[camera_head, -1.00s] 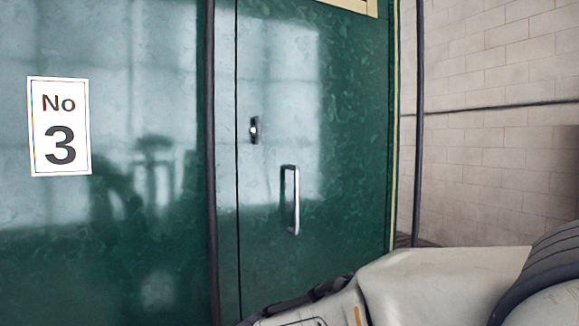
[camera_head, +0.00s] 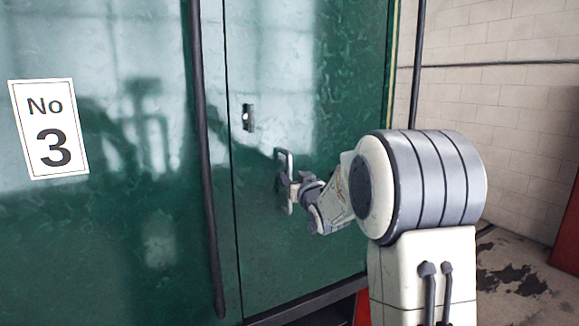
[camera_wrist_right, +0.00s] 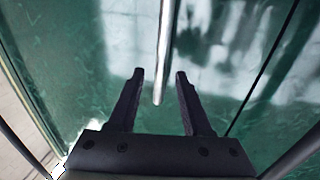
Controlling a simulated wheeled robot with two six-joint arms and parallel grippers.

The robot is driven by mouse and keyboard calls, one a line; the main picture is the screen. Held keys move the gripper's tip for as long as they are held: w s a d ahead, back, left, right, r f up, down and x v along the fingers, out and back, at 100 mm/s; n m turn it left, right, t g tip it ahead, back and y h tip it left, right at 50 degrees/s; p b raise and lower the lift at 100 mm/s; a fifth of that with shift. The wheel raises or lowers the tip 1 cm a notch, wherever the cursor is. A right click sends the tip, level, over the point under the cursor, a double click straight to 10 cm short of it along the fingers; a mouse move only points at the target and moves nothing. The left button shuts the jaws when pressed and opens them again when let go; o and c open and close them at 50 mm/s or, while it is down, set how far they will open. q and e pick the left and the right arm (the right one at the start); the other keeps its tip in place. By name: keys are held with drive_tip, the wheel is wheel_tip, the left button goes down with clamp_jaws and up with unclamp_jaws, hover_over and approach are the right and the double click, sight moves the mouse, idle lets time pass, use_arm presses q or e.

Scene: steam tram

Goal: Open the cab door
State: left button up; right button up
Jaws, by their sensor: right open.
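The green cab door (camera_head: 300,90) looks shut, with a dark seam along its left edge. Its silver bar handle (camera_head: 284,160) stands upright on the door, and a small lock (camera_head: 248,117) sits above and to the left of it. My right gripper (camera_head: 288,190) is at the lower part of the handle. In the right wrist view, the open right gripper (camera_wrist_right: 159,78) has the handle (camera_wrist_right: 165,50) between its two fingers, with a gap showing on each side. My left gripper is not in view.
A dark vertical rail (camera_head: 203,160) runs left of the door seam. A thinner pole (camera_head: 416,60) stands at the right edge. A "No 3" plate (camera_head: 48,129) is on the left panel. A pale brick wall (camera_head: 510,120) and stained floor (camera_head: 510,270) lie to the right.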

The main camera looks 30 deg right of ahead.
sight(290, 174)
drive_tip(key=shift+w+d+p, duration=0.15)
drive_tip(key=shift+w+p, duration=0.2)
drive_tip(key=shift+w, duration=0.55)
drive_tip(key=shift+w+d+p, duration=0.1)
drive_tip(key=shift+w+p, duration=0.2)
drive_tip(key=shift+w, duration=0.6)
clamp_jaws()
